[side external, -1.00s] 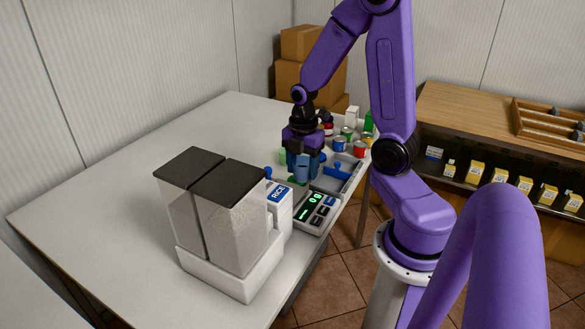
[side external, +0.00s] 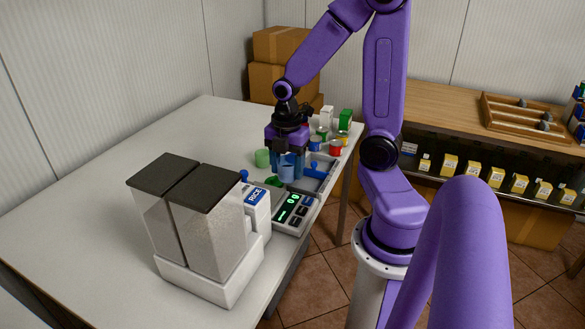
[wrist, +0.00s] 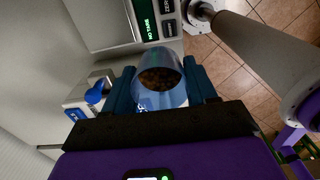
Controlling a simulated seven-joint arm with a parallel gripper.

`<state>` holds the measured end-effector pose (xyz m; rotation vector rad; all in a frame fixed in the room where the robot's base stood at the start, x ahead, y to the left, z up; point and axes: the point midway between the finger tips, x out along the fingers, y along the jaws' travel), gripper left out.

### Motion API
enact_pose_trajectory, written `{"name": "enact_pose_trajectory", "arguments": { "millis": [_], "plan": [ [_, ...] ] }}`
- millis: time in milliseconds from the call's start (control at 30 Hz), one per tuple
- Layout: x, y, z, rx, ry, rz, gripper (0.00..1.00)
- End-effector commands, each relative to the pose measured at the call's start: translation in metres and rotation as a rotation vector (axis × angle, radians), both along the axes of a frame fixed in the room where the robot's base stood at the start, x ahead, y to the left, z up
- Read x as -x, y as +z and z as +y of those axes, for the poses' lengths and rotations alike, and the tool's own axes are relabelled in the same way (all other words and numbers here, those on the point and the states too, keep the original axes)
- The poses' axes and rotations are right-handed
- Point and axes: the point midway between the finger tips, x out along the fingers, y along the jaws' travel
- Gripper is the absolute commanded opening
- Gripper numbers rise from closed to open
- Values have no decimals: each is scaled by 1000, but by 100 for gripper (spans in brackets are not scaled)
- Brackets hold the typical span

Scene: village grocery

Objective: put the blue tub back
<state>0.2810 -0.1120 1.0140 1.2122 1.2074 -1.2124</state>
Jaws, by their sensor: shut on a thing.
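The blue tub (side external: 287,174) is held upright in my gripper (side external: 288,163), above the near end of the grey tray (side external: 308,187), just behind the scale (side external: 294,209). In the wrist view the tub (wrist: 160,97) sits between the two blue fingers of my gripper (wrist: 160,86), and dark brown contents show inside it. Whether the tub's base touches anything is hidden.
A rice dispenser (side external: 190,222) with two tall bins stands at the table's near side. A green tub (side external: 262,157) is left of my gripper. A blue item (side external: 319,170) lies in the tray, with several cans and cartons behind. The table's left is clear.

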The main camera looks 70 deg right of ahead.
Motion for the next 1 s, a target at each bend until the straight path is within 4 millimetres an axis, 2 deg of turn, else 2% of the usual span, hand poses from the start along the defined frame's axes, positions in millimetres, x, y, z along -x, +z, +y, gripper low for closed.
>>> {"name": "enact_pose_trajectory", "arguments": {
  "millis": [267, 400, 600, 800, 1000],
  "plan": [
    [-78, -12, -33, 0, -3, 3, 22],
    [-115, -24, -58, 0, -4, 2, 22],
    [-157, -48, -99, -1, -2, 4, 22],
    [-185, -74, -140, -1, 0, 1, 22],
    [-196, -91, -164, 0, 3, 1, 22]
  ]
}}
